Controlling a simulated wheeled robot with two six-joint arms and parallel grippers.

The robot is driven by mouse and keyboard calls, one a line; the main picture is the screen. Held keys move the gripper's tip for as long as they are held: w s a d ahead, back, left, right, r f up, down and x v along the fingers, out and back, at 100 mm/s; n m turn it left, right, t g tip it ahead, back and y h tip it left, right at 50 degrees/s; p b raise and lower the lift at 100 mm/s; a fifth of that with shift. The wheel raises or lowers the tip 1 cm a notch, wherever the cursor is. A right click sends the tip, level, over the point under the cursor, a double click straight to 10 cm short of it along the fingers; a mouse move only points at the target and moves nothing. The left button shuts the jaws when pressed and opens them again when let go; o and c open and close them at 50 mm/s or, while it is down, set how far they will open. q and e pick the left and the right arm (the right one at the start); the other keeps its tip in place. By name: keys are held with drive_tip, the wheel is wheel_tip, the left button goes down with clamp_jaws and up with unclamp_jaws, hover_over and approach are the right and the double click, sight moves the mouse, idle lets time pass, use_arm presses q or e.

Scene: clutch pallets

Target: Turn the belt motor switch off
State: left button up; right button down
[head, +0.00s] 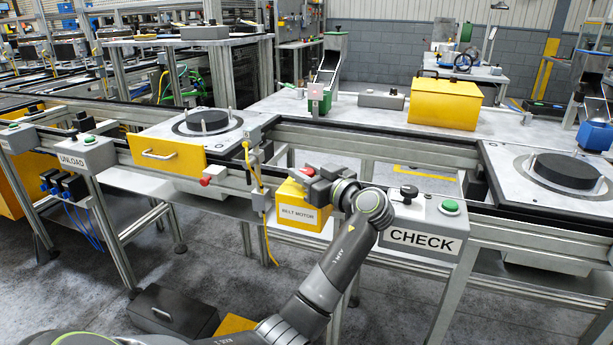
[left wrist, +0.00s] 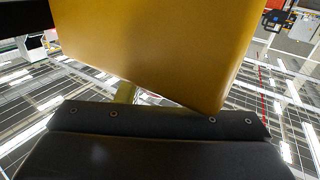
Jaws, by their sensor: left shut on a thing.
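The yellow belt motor box (head: 300,211), labelled BELT MOTOR, hangs below the conveyor rail near the middle of the head view. A small part of its red switch (head: 307,170) shows at the top of the box. My left gripper (head: 308,180) is at the box's upper right, with its dark jaws shut on the switch; the jaws hide most of the switch, so its on or off position cannot be told. In the left wrist view the yellow box (left wrist: 155,45) fills the upper middle, close above the dark gripper body. My right gripper is in neither view.
The CHECK panel (head: 424,240), with a black knob and a green button, stands just right of my left wrist. A red button (head: 206,181) and a yellow cable (head: 262,195) are left of the box. Pallets with dark discs sit on the conveyor.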

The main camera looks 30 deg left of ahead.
use_arm(q)
drive_tip(key=shift+r, duration=0.1)
drive_tip(key=o, duration=0.9)
drive_tip(key=shift+d, duration=0.2)
drive_tip(key=shift+b+v, duration=3.05)
drive_tip(key=shift+v, duration=5.5)
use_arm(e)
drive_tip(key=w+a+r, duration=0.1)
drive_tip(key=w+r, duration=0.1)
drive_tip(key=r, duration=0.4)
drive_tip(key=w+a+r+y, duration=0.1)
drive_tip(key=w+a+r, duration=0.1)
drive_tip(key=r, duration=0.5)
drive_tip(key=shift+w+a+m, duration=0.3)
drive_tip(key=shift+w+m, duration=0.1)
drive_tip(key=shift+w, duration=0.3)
